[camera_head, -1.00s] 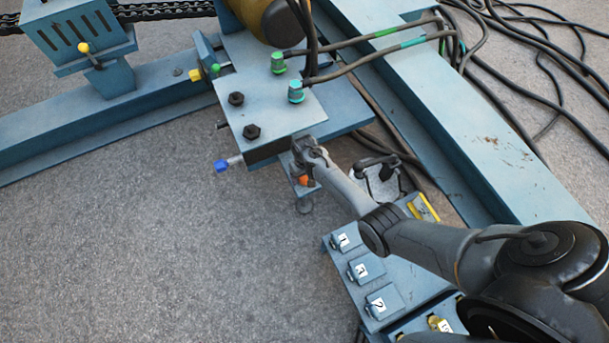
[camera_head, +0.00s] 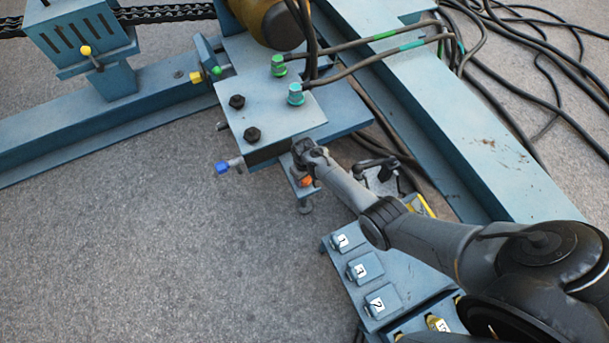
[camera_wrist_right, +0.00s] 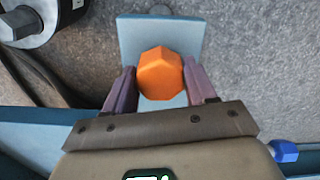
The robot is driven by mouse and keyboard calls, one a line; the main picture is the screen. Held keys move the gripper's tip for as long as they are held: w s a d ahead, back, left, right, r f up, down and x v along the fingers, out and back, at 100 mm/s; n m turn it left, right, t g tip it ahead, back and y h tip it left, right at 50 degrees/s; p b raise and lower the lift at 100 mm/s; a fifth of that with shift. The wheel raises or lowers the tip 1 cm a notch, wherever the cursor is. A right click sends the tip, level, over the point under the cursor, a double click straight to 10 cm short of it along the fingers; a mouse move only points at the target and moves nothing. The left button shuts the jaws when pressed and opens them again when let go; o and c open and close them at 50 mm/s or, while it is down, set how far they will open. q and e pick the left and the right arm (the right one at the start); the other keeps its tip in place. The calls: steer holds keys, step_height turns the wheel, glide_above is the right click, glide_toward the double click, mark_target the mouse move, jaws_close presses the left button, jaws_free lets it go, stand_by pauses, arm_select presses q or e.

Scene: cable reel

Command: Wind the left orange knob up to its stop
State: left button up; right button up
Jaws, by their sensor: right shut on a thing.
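The orange knob (camera_wrist_right: 160,73) sits between the two purple-grey fingers of my right gripper (camera_wrist_right: 161,88) in the right wrist view, in front of a light blue plate (camera_wrist_right: 190,30). The gripper is shut on it. In the head view a small part of the orange knob (camera_head: 306,181) shows beside my right gripper (camera_head: 302,168), below the blue machine block's edge. The rest of the knob is hidden there by the gripper. My left gripper is in neither view.
A blue-tipped lever (camera_head: 222,167) sticks out left of the knob. A control box with numbered covers (camera_head: 366,268) stands below right. Hoses (camera_head: 370,40) with green fittings cross above the block. The grey floor at lower left is clear.

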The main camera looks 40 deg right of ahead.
steer(key=n+p, duration=0.1)
steer(key=n, duration=0.1)
steer(key=shift+r+n, duration=0.1)
steer(key=shift+n, duration=0.3)
steer(key=n, duration=0.2)
steer(key=shift+n, duration=0.4)
steer(key=n, duration=0.2)
steer(key=shift+n, duration=0.3)
steer(key=n, duration=0.3)
steer(key=shift+f+n, duration=0.2)
steer(key=shift+n, duration=0.1)
steer(key=n+b, duration=0.1)
steer(key=n, duration=0.5)
steer(key=n+b, duration=0.1)
steer(key=n, duration=0.3)
steer(key=shift+b, duration=0.35)
steer(key=shift+n+b, duration=0.6)
steer(key=shift+n, duration=1)
